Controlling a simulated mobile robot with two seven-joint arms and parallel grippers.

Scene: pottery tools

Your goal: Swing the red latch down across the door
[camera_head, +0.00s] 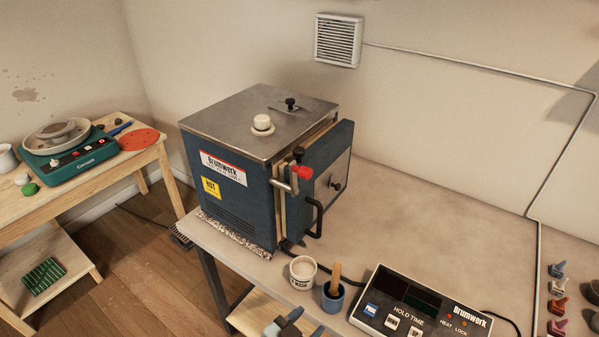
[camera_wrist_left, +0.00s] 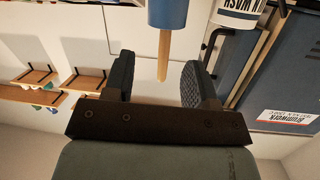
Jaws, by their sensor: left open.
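The red latch (camera_head: 303,172) is a red knob by a metal bar at the front edge of the blue kiln (camera_head: 227,190), near the top of the door. The kiln door (camera_head: 333,178) is a thick blue and metal panel with a black handle; a pale strip shows between it and the body. I cannot tell whether it is fully closed. My left gripper (camera_head: 288,322) is at the bottom of the head view, below and apart from the latch. In the left wrist view its fingers (camera_wrist_left: 158,68) are open and empty. My right gripper is out of view.
A white pot (camera_head: 303,271) and a blue cup with a wooden stick (camera_head: 333,296) stand between my left gripper and the kiln. A control box (camera_head: 418,306) lies right of them. The table right of the door is clear. A wooden side table (camera_head: 95,183) stands left.

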